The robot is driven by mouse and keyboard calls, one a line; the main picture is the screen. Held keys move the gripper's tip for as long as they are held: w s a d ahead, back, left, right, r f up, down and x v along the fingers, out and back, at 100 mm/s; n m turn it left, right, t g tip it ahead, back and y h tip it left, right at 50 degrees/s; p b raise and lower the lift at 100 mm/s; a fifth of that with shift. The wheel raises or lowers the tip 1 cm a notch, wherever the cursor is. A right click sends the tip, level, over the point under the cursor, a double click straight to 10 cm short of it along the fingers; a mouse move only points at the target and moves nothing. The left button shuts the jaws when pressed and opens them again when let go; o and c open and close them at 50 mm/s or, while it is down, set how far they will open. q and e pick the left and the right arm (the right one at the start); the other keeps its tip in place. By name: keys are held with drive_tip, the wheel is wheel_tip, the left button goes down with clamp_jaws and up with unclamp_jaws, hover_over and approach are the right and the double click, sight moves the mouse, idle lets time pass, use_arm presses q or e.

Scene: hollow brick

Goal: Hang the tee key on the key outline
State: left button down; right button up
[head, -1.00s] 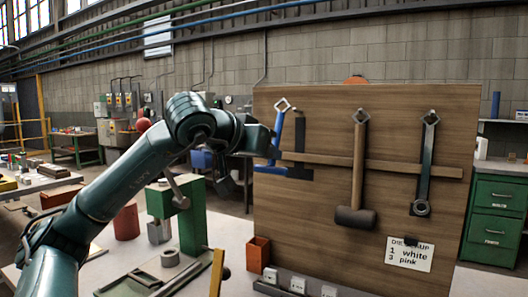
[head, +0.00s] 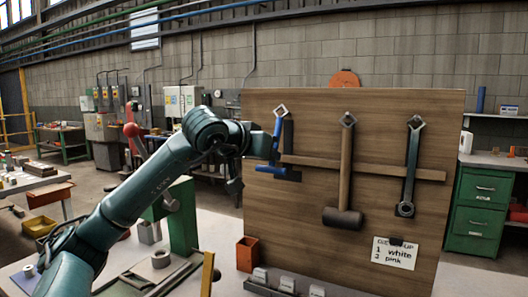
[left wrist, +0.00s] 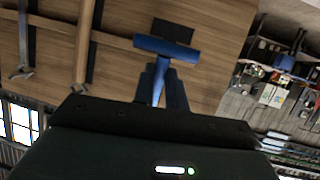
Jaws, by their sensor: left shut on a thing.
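The blue tee key (head: 278,170) is in front of the upper left of the wooden board (head: 395,215), crossbar at the bottom. My left gripper (head: 273,148) is shut on its shaft; the grip also shows in the left wrist view (left wrist: 158,78). The dark key outline (head: 289,135) on the board shows just right of the shaft, partly covered by the key. A diamond-shaped hook (head: 281,110) sits at its top. I cannot tell whether the key touches the board or hook. In the left wrist view the crossbar (left wrist: 165,48) overlaps the outline (left wrist: 172,30). My right gripper is not in view.
A mallet (head: 345,170) and a dark wrench (head: 410,165) hang on the board to the right. A wooden rail (head: 375,168) crosses the board. An orange bin (head: 247,254) and a green stand (head: 183,215) are below and left of it.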

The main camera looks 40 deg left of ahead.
use_arm(q)
drive_tip(key=shift+w+a+p, duration=0.25)
drive_tip(key=shift+w+p, duration=0.1)
drive_tip(key=shift+w, duration=0.4)
drive_tip(key=shift+w+a+f, duration=0.15)
drive_tip(key=shift+w+f, duration=0.3)
drive_tip(key=shift+f, duration=0.05)
drive_tip(key=c, duration=1.3)
unclamp_jaws()
drive_tip(key=shift+c, duration=0.2)
drive_tip(key=shift+s, duration=0.1)
